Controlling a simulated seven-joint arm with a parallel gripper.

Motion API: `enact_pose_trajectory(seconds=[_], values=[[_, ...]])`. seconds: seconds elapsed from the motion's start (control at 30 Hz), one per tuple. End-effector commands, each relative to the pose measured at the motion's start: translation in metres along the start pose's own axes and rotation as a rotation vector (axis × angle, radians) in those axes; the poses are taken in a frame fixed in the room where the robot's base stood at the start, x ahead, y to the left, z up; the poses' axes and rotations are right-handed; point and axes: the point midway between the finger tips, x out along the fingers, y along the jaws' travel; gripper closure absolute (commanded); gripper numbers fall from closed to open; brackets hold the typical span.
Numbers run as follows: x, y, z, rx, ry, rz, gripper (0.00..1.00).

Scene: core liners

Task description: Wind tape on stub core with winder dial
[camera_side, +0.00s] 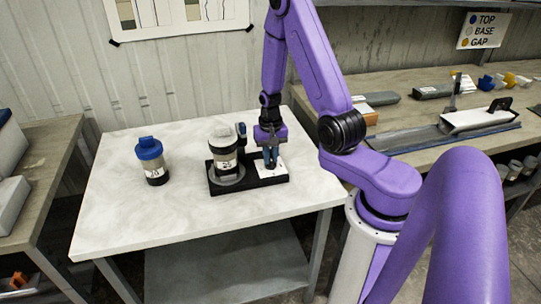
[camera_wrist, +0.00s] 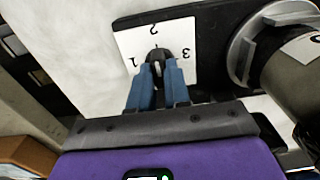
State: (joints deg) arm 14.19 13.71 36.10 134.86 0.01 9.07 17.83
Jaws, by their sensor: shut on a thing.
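The winder is a black base (camera_side: 248,184) on the white table, with a grey round seat (camera_side: 227,180) at its left end. A stub core (camera_side: 223,152) with a pale top, dark bands and a white label stands upright there; part of it shows at the right of the wrist view (camera_wrist: 298,75). A white dial plate (camera_wrist: 180,42) marked 1, 2 and 3 lies at the other end. My gripper (camera_wrist: 160,70) points down over it, its blue fingers shut on the black dial knob (camera_wrist: 158,55). The fingers partly hide the knob, so its exact setting is unclear.
A blue-capped core (camera_side: 151,162) stands on the white table (camera_side: 112,210) left of the winder. A small dark post (camera_side: 241,131) rises behind the stub core. The table's front and left are clear. A right bench (camera_side: 400,120) holds a grey tray and several small parts.

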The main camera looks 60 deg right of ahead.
Motion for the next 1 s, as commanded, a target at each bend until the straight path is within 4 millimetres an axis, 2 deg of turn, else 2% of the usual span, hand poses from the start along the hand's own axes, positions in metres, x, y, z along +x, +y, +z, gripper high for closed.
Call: enact_pose_trajectory(seconds=[0.1,0.13,0.2,0.63,0.77,1.0], values=[[-0.001,0.0,-0.001,-0.001,0.003,-0.001,1.0],[-0.001,0.0,-0.001,-0.001,0.003,-0.001,0.77],[0.0,0.0,-0.001,-0.001,0.003,-0.001,0.57],[-0.006,0.0,-0.001,-0.002,0.003,-0.001,0.57],[-0.02,-0.001,-0.002,-0.002,0.006,-0.002,0.57],[-0.054,-0.001,-0.002,-0.002,0.007,-0.002,0.57]])
